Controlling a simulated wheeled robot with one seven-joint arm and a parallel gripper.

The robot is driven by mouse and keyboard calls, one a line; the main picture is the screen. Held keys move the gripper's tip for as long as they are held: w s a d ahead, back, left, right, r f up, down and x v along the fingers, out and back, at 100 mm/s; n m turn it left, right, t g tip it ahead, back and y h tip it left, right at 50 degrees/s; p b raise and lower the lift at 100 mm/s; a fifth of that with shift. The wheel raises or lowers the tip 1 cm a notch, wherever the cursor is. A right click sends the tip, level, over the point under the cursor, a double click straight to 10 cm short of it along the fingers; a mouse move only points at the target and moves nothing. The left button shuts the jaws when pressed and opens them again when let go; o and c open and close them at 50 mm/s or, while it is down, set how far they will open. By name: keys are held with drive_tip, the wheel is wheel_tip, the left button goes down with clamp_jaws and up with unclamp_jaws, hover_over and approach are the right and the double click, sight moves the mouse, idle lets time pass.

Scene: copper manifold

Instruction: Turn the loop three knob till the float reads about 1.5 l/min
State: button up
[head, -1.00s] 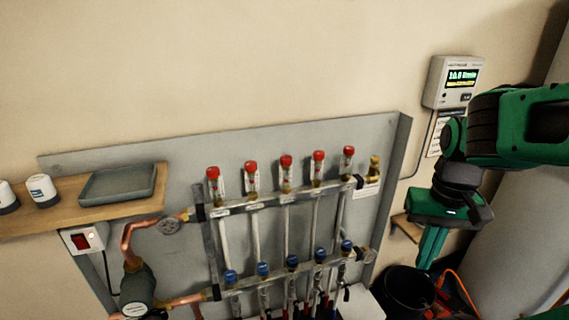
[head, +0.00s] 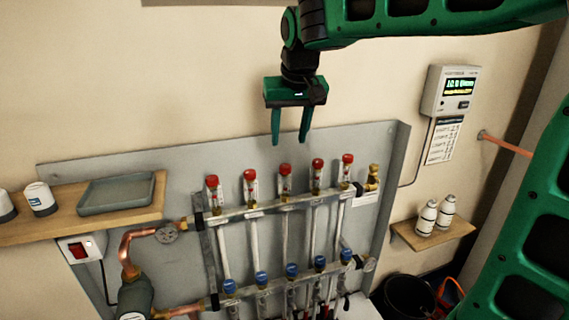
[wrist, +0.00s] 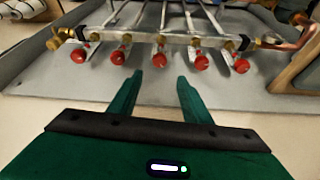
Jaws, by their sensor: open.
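The manifold's upper bar (head: 280,204) carries several red-capped flow meters in a row in the head view. The middle one, third from either end, has a red knob (head: 285,169); it also shows in the wrist view (wrist: 159,59). My gripper (head: 289,140) is open and empty, fingers pointing down. It hangs above the row, near the middle knob in the picture, apart from all the knobs. In the wrist view the fingers (wrist: 160,78) point toward the middle knob with a gap. The float positions and scale markings are too small to read.
Blue-capped valves (head: 291,270) line the lower bar. A wooden shelf (head: 148,205) with a grey tray (head: 116,192) is at left. A wall display (head: 450,91) hangs at right, above a small shelf (head: 432,236) with two white bottles.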

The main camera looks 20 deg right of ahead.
sight(285, 166)
drive_tip(key=x, duration=1)
drive_tip(key=shift+d+f, duration=0.1)
drive_tip(key=shift+f, duration=0.25)
